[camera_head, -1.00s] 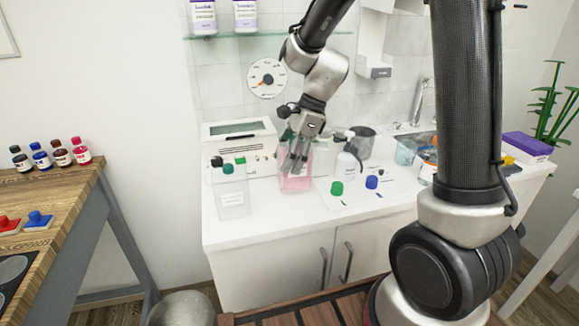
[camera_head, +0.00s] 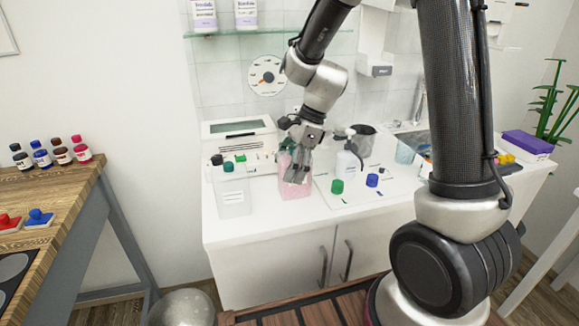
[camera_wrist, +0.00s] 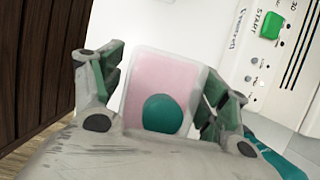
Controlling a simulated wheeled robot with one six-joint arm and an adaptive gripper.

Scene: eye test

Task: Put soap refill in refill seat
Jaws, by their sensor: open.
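A pink block-shaped container with a teal cap, which looks like the soap refill (camera_head: 294,189), stands on the white counter. In the wrist view the refill (camera_wrist: 163,75) lies between my fingers, its round teal cap toward the palm. My gripper (camera_head: 297,165) is over it from above; in the wrist view my gripper (camera_wrist: 172,78) is open, one finger on each side. I cannot tell whether either finger touches it. A white wall dispenser (camera_head: 376,45) hangs above the counter; I cannot make out for certain which part is the refill seat.
A clear container with a teal cap (camera_head: 233,198) stands left of the refill. A white pump bottle (camera_head: 347,167), a green cap (camera_head: 337,187) and a blue cap (camera_head: 372,180) are to the right. A white machine (camera_head: 250,140) stands behind. The counter front (camera_head: 275,222) is clear.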

